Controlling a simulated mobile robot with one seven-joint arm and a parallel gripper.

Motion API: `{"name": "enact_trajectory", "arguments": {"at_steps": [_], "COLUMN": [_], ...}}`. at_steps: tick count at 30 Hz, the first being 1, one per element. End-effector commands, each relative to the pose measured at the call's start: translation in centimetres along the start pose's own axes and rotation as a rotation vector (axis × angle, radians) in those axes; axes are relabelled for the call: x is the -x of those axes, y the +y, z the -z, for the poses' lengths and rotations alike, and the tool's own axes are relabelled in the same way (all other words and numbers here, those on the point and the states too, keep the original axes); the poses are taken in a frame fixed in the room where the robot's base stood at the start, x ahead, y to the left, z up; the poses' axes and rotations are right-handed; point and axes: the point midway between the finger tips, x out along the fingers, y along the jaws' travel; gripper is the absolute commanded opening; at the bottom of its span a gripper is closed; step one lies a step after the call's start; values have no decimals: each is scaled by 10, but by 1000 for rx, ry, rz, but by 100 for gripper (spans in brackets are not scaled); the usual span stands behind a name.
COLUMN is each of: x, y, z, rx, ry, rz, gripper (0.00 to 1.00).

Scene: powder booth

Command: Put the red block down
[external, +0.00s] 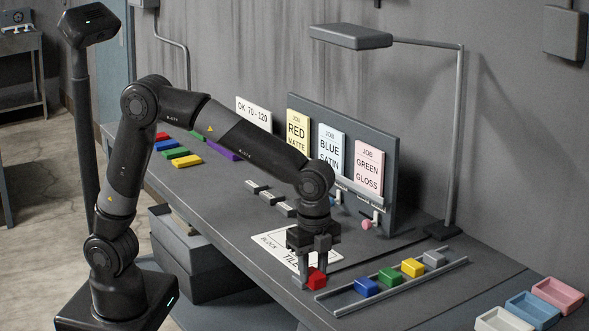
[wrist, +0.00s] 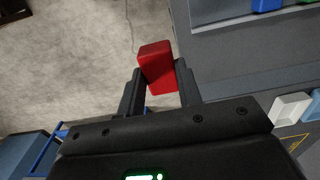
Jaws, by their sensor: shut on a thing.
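My gripper (external: 311,268) is at the front part of the bench, pointing down, shut on the red block (external: 317,280). In the wrist view the red block (wrist: 156,66) sits tilted between the two fingertips (wrist: 160,78), with pale floor behind it and the bench edge just to its right. Whether it touches any surface below cannot be told. A white sheet (external: 268,243) lettered "BLOCK" and "TILE" lies on the bench behind the gripper, partly hidden by it.
A railed rack (external: 337,294) holding blue, green, yellow and grey blocks lies right of my gripper. White, blue and pink trays (external: 503,321) stand at the far right. A lamp (external: 350,37) overhangs the job card board (external: 392,165). Grey pieces (external: 271,198) lie behind the sheet.

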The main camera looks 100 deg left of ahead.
Motion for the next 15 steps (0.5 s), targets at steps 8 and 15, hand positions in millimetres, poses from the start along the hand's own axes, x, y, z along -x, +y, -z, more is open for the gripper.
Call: {"name": "enact_trajectory", "arguments": {"at_steps": [8,15], "x": [5,4], "y": [5,-48], "z": [0,-33], "rx": [10,169], "ry": [-1,-1], "rz": [-1,-1], "gripper": [9,9]}}
